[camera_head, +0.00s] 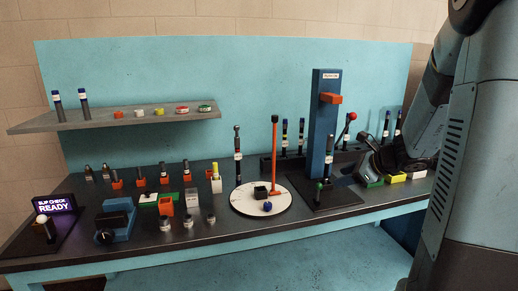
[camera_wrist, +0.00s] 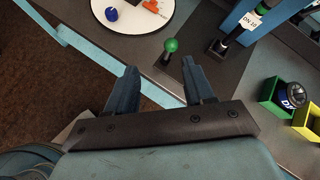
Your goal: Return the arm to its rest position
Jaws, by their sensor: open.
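My gripper (camera_head: 368,156) is at the right end of the workbench in the head view, at the end of my raised arm. In the wrist view my gripper (camera_wrist: 160,75) has its two fingers spread, with nothing between them. Beyond the fingertips is a lever with a green ball knob (camera_wrist: 170,45) on a grey plate. The gripper is apart from it in the picture. Part of my arm is cut off by the right edge of the head view.
A blue press column (camera_head: 325,115) with an orange arm stands left of my gripper. A lever with a red knob (camera_head: 351,117) is close to it. A green bin (camera_wrist: 272,98) and a yellow bin (camera_wrist: 308,122) are at right. A white turntable (camera_head: 243,203) is mid-bench.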

